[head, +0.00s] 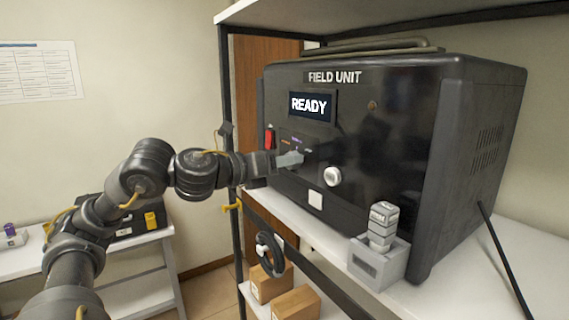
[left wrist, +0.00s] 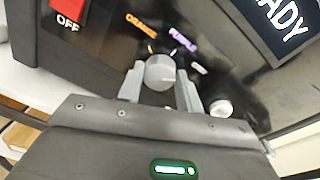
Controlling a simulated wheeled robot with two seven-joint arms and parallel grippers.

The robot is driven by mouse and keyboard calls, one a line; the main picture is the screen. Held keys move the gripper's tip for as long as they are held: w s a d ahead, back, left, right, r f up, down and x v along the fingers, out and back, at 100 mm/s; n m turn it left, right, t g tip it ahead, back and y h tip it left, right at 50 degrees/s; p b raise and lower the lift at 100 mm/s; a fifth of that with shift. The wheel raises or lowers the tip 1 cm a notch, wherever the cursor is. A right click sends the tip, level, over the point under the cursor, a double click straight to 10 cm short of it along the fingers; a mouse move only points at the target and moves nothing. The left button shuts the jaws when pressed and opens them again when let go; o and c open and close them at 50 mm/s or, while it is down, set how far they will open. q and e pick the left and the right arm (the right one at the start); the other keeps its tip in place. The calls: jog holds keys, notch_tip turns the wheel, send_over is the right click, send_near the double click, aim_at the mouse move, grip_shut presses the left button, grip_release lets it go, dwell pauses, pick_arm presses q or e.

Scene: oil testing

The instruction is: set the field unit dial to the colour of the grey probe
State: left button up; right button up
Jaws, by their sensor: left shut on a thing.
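The black field unit (head: 400,130) stands on a white shelf, with READY on its screen (head: 312,106). My left gripper (head: 290,159) is at its front panel. In the left wrist view, my left gripper (left wrist: 160,92) is shut on the round grey dial (left wrist: 160,73), one finger on each side. An ORANGE label (left wrist: 140,25), a PURPLE label (left wrist: 183,39) and a smaller whitish label surround the dial. I cannot tell which mark it points to. A grey ribbed piece (head: 382,224), apparently the grey probe, stands upright in a grey holder (head: 377,264); its lettering is unreadable.
A red switch (head: 270,138) reads OFF in the left wrist view. A white knob (head: 332,176) sits right of my gripper. A shelf post (head: 229,120) stands close to my left arm. A black case with yellow latches (head: 122,225) is on the left table.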

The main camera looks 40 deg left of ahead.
pick_arm(q)
jog(key=shift+f+m, duration=0.1)
jog(key=shift+m, duration=0.3)
jog(key=o, duration=1)
